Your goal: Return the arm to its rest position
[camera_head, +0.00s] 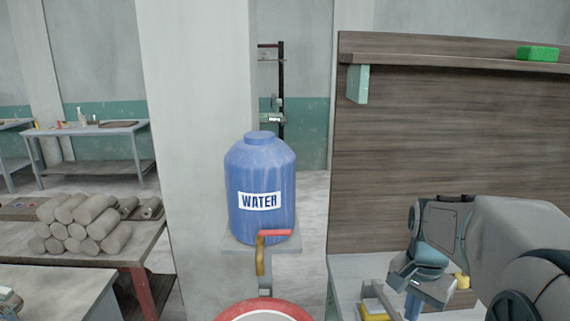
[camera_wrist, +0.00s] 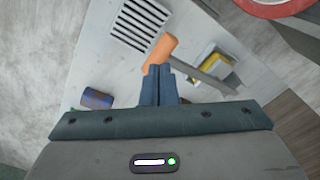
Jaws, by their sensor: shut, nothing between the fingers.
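My gripper shows at the lower right of the head view (camera_head: 412,303), at the end of my bent arm. In the wrist view its two blue fingers (camera_wrist: 159,84) are pressed together with nothing between them. They point over a pale work surface (camera_wrist: 88,62). An orange-headed tool (camera_wrist: 160,54) with a dark grey bar lies near the fingertips; I cannot tell how far below them it is.
The surface also holds a slotted grate (camera_wrist: 140,22), a dark blue cylinder (camera_wrist: 97,98) and a yellow-and-grey item (camera_wrist: 212,62). A blue water barrel (camera_head: 260,190) stands left of my arm, above a red-rimmed basin (camera_head: 225,314). A wooden panel (camera_head: 400,130) rises behind my arm.

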